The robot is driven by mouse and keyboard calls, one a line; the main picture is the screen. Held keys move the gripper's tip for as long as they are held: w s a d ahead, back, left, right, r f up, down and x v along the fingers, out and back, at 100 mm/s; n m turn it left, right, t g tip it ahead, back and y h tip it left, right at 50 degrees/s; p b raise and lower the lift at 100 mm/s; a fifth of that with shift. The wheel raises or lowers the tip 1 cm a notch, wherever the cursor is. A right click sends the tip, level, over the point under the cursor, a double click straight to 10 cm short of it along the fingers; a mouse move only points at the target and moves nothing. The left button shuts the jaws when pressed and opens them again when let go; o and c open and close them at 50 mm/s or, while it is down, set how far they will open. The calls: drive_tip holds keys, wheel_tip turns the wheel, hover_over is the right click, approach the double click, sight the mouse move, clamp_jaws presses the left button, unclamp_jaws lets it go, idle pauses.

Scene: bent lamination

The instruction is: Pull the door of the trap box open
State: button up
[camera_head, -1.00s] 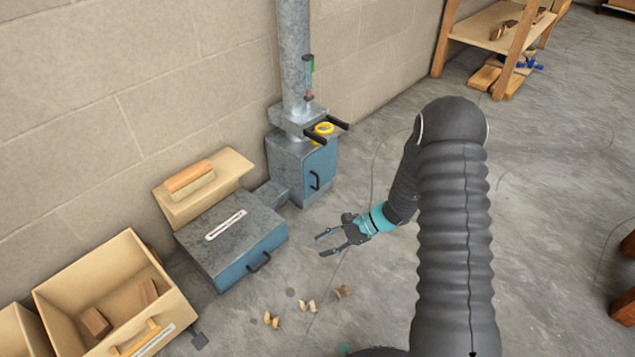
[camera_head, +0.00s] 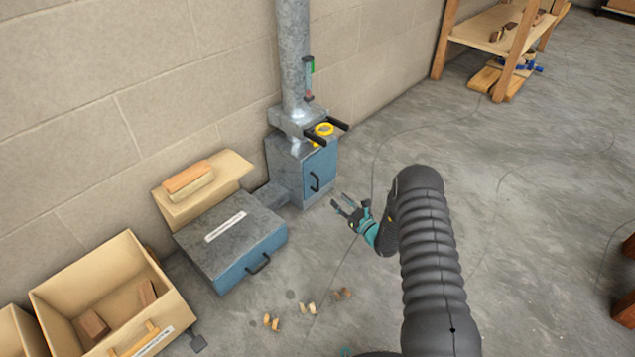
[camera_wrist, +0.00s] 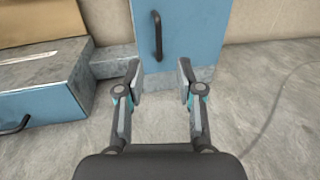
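The upright grey metal box (camera_head: 285,170) stands under a metal duct. Its blue door (camera_head: 321,163) is closed and has a black vertical handle (camera_head: 314,182), which also shows in the wrist view (camera_wrist: 157,36). I take this as the trap box, but cannot read a label on it. My gripper (camera_head: 342,204) is open and empty, in front of the door and a little right of and below the handle in the head view. In the wrist view, my fingertips (camera_wrist: 158,76) are apart and point toward the door's lower part. The handle lies beyond them, untouched.
A low grey box (camera_head: 207,233) with a blue front and black handle stands left of the upright box. Wood scraps (camera_head: 307,308) lie on the floor.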

sight(318, 191)
drive_tip(key=b+x, duration=0.1)
drive_tip(key=x, duration=1.2)
drive_tip(key=shift+w+a+b, duration=0.15)
drive_tip(key=shift+a+b, duration=0.15)
drive_tip(key=shift+b, duration=0.05)
clamp_jaws()
